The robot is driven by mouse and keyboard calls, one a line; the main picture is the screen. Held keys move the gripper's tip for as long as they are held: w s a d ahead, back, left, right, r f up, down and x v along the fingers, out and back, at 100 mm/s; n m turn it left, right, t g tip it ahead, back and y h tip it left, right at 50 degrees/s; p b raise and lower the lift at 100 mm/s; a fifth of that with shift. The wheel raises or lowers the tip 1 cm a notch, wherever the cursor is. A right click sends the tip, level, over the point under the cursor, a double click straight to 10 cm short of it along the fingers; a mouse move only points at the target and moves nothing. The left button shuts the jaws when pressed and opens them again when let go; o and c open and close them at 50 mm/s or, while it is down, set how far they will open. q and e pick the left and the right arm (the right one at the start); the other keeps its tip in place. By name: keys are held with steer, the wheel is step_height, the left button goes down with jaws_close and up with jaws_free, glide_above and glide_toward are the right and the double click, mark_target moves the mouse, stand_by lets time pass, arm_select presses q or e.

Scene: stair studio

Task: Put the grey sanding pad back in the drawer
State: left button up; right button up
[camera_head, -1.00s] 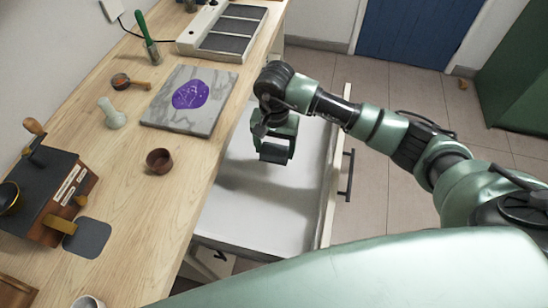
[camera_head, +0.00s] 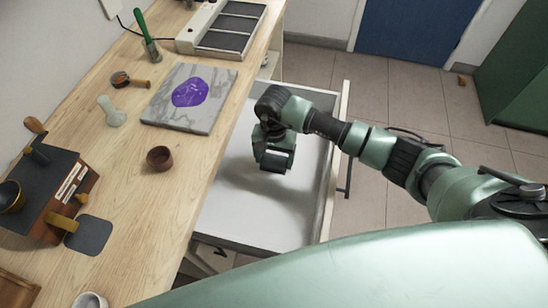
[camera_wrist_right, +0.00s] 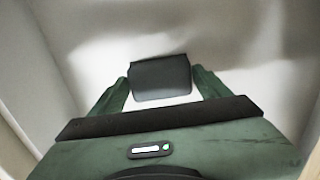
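The grey sanding pad (camera_wrist_right: 160,78) is dark and block-like, and sits between the two fingers of my right gripper (camera_wrist_right: 160,88) in the right wrist view. The fingers meet its two side edges. In the head view my right gripper (camera_head: 274,160) points down inside the open drawer (camera_head: 250,217), low over its pale floor. The pad is mostly hidden by the gripper there, and I cannot tell whether it touches the floor. The drawer looks otherwise empty. My left gripper is not in view.
The wooden worktop (camera_head: 140,195) runs along the drawer's left side. The drawer front (camera_head: 335,150) stands at right.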

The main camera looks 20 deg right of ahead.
mark_target(274, 161)
steer(key=shift+o, duration=0.8)
steer(key=shift+r, duration=0.55)
step_height(274, 161, up, 11)
steer(key=b, duration=0.2)
steer(key=shift+r, duration=0.15)
